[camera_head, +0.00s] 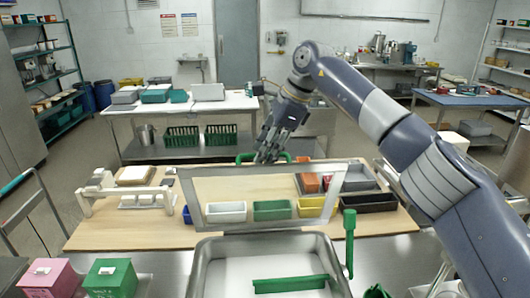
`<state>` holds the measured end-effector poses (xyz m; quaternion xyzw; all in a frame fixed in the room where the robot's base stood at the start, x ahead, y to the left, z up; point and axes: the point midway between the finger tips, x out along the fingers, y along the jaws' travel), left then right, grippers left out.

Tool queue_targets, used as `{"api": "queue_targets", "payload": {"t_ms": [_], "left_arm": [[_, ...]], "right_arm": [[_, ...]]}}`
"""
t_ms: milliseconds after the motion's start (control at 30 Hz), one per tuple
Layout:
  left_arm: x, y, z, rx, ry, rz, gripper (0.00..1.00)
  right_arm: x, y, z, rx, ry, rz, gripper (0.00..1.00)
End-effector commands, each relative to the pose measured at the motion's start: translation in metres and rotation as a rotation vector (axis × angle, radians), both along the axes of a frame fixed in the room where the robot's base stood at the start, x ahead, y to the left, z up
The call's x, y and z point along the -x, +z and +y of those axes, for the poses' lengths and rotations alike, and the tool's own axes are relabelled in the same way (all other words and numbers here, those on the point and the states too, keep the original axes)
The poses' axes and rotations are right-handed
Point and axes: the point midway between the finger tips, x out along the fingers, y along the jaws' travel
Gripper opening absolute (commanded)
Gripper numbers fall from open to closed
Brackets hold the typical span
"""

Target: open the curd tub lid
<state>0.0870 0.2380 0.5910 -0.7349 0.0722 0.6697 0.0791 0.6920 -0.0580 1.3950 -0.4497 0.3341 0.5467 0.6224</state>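The curd tub (212,262) is a steel basin at the bottom centre with a pale white inside. Its lid (196,206) is a clear panel with a metal rim, raised at the tub's far side, and the table behind shows through it. A green handle (246,157) sits at the lid's top edge. My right gripper (267,154) is at this handle, its dark fingers overlapping the handle's middle. Whether they are closed on it is too small to tell. My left gripper is not in view.
A green bar (290,284) lies across the tub and a green-handled lever (349,230) stands at its right. Behind is a wooden board (110,230) with small bins. Pink (52,279) and green (110,278) boxes are at front left. My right arm spans the right side.

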Motion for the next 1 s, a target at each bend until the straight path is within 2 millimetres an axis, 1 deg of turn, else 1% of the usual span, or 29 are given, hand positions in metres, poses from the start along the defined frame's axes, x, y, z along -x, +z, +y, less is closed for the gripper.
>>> {"api": "queue_targets", "payload": {"t_ms": [33, 300, 400, 500, 700, 1000], "left_arm": [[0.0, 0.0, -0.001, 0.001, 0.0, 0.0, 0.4], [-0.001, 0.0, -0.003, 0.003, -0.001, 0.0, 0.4], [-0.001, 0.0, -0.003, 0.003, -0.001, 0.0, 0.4], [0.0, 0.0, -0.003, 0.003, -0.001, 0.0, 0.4], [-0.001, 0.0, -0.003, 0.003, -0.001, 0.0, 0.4], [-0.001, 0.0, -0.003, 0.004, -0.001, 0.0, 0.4]], "right_arm": [[0.0, 0.009, -0.004, 0.0, -0.002, -0.002, 0.31], [0.008, 0.061, -0.026, 0.0, -0.003, 0.0, 0.31], [0.01, 0.076, -0.033, 0.0, -0.003, 0.002, 0.31], [0.012, 0.087, -0.038, 0.001, -0.003, 0.004, 0.31], [0.014, 0.095, -0.042, 0.003, -0.001, 0.007, 0.31], [0.014, 0.095, -0.042, 0.002, -0.001, 0.007, 0.31]]}}
